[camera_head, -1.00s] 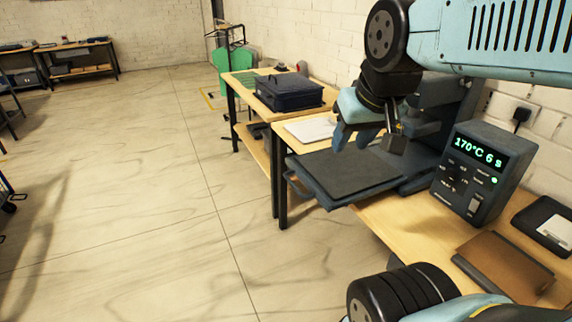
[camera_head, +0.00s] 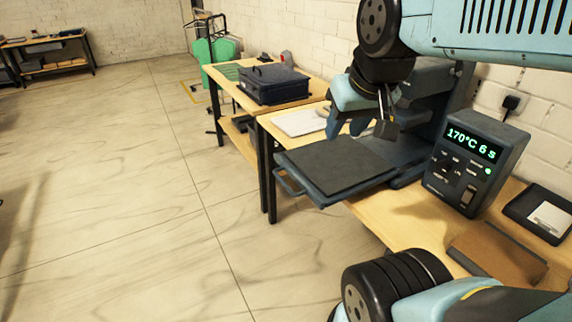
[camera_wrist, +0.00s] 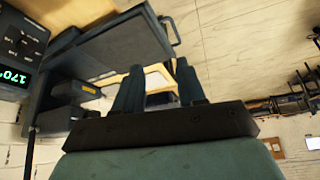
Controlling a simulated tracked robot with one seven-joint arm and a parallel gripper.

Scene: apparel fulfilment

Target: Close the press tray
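The press tray (camera_head: 335,167) is a dark flat plate, pulled out toward the left of the heat press (camera_head: 410,140) and jutting past the table edge. Its handle (camera_head: 288,183) sits on its left end. The tray also shows upper left in the wrist view (camera_wrist: 125,45), with the handle (camera_wrist: 173,28) at its corner. My gripper (camera_head: 346,128) is over the far side of the tray in the head view. Its two fingers stand apart with nothing between them in the wrist view (camera_wrist: 159,68). They look apart from the handle.
A control box (camera_head: 474,165) reads 170°C 6 s, right of the press. A brown pad (camera_head: 495,257) and a dark device (camera_head: 540,214) lie on the table nearby. A dark case (camera_head: 267,84) stands on the farther table. The floor (camera_head: 130,200) at left is clear.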

